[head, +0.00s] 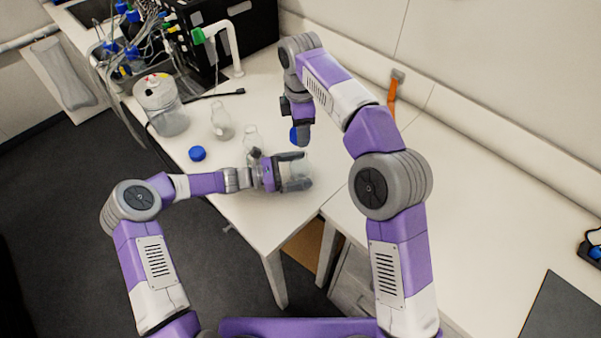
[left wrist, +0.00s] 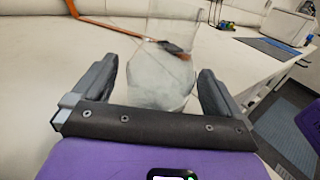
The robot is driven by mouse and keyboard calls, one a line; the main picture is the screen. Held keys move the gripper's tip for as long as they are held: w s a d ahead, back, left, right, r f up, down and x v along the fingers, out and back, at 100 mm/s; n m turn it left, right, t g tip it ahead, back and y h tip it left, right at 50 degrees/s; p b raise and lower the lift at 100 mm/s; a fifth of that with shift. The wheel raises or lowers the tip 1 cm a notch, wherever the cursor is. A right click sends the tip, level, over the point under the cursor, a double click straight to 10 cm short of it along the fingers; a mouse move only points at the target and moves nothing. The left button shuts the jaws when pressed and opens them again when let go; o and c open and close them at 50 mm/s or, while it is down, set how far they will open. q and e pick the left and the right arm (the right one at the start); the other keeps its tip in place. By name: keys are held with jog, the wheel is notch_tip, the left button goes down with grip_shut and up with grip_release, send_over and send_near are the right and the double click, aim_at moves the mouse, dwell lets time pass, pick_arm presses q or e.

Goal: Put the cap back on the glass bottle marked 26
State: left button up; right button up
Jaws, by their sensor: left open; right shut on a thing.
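A clear glass bottle (head: 300,168) stands on the white bench near its front edge. It fills the space between the fingers of my left gripper (head: 296,170), which is open around it. In the left wrist view the bottle (left wrist: 160,80) is between the two fingers, with a gap visible on the right. My right gripper (head: 296,132) points down above and behind the bottle, shut on a blue cap (head: 294,136). A second blue cap (head: 197,153) lies on the bench at the left. I cannot read any number on the bottle.
Two more clear glass vessels (head: 221,123) (head: 251,137) stand left of the bottle. A large lidded jar (head: 163,108) stands farther left, near tubing and a black box (head: 235,35). The bench (head: 470,200) to the right is mostly clear.

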aim_at(301, 154)
pick_arm(q)
jog(key=c, duration=1.5)
pick_arm(e)
jog(key=shift+f, duration=2.5)
jog(key=shift+f, duration=0.9)
jog(key=shift+f, duration=0.55)
